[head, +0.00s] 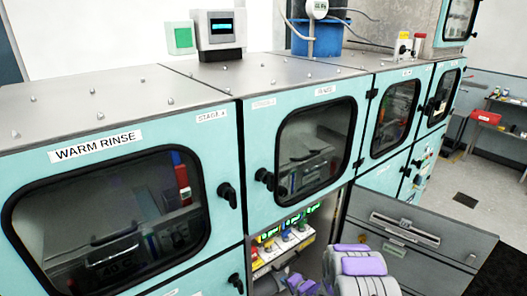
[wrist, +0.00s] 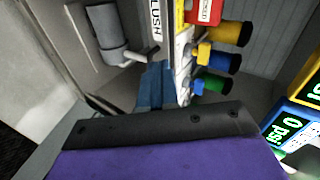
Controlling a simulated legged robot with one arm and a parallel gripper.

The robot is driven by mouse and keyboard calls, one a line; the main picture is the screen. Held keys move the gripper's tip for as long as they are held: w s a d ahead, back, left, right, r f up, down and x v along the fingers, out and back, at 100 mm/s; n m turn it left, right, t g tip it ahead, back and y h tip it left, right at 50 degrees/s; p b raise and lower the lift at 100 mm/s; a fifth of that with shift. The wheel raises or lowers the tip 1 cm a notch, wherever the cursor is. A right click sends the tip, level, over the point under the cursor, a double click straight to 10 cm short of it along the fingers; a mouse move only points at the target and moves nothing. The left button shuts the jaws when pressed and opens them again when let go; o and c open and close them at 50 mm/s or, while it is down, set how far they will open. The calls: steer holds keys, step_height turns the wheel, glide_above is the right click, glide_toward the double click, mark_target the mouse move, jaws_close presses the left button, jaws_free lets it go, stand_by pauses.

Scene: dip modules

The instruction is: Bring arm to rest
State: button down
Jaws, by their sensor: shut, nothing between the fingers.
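My gripper (wrist: 160,140) fills the lower part of the wrist view as a purple body with a dark front edge. It is shut and holds nothing. In the head view my purple and white arm shows at the bottom, in front of an open lower compartment. Part of my gripper (head: 300,285) seems to show left of the arm, partly cut off by the frame edge. The wrist view faces the compartment's inside, with yellow (wrist: 228,33), blue (wrist: 224,62) and green (wrist: 214,84) knobs close beyond the gripper.
The compartment's grey door (head: 425,235) stands open right of my arm. Pressure displays (wrist: 285,130) glow at the wrist view's right. A grey cylinder (wrist: 105,30) is at upper left. Open floor (head: 470,185) lies far right.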

steer(key=s+d+r+n+g+h, duration=0.1)
steer(key=s+d+r+h, duration=0.1)
steer(key=d+r, duration=0.35)
steer(key=s+d+r+n+g+h, duration=0.1)
steer(key=s+d+r+h, duration=0.15)
steer(key=r, duration=0.55)
steer(key=s+d+r+n+g+h, duration=0.1)
steer(key=d+r+h, duration=0.1)
steer(key=d+r, duration=0.35)
steer(key=s+a+r+n+g+h, duration=0.1)
steer(key=s+r+n+g, duration=0.1)
steer(key=s+r, duration=0.75)
steer(key=s+a+r+n+g, duration=0.15)
steer(key=s+r, duration=0.45)
steer(key=s, duration=0.6)
steer(key=s+a+r+n+g+y, duration=0.1)
steer(key=s+a+r+g, duration=0.1)
steer(key=s, duration=0.9)
steer(key=s+a+r+n+g, duration=0.2)
steer(key=s+a+r, duration=0.1)
steer(key=s, duration=0.8)
steer(key=shift+s+a+r+g+y, duration=0.2)
steer(key=shift+a+r+g+y, duration=0.15)
steer(key=shift+a, duration=0.45)
steer(key=shift+n, duration=0.25)
